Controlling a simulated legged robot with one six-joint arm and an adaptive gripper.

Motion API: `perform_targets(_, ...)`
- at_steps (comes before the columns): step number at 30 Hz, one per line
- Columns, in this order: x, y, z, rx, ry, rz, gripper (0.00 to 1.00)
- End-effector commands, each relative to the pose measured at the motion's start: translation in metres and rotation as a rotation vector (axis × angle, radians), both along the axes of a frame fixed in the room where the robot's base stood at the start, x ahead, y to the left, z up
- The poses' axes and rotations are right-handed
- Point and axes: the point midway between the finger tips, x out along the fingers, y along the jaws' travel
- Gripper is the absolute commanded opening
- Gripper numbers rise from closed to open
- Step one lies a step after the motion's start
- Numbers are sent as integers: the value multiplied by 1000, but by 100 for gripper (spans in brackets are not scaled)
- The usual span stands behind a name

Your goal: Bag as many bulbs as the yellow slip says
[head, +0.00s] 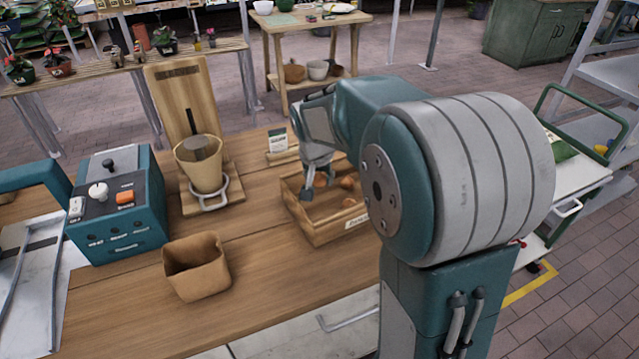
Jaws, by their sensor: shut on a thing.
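A wooden crate (318,233) with a label on its front stands on the table and holds a few brown bulbs (348,183). My gripper (319,184) points down into the crate's left part. It is shut on a brown bulb (320,181), which shows between its fingers, at or just above the crate floor. An open brown paper bag (196,280) stands upright at the front of the table, left of the crate. I cannot make out a yellow slip; a small white and green card (278,141) stands behind the crate, its writing too small to read.
A tan cone-shaped vessel (203,170) sits by a metal ring on a wooden stand (178,97). A teal box with knobs and an orange button (124,198) is at the left. The wooden tabletop (270,285) is clear between bag and crate.

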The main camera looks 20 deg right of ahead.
Motion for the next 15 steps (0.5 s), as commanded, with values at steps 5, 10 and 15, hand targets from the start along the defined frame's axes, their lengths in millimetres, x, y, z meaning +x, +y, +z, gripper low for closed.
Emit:
perform_targets(5, -37, 20, 19, -1, -2, 3, 17)
perform_targets(10, -62, 32, 30, -1, -2, 2, 17)
perform_targets(15, -75, 39, 36, 0, 0, 2, 17)
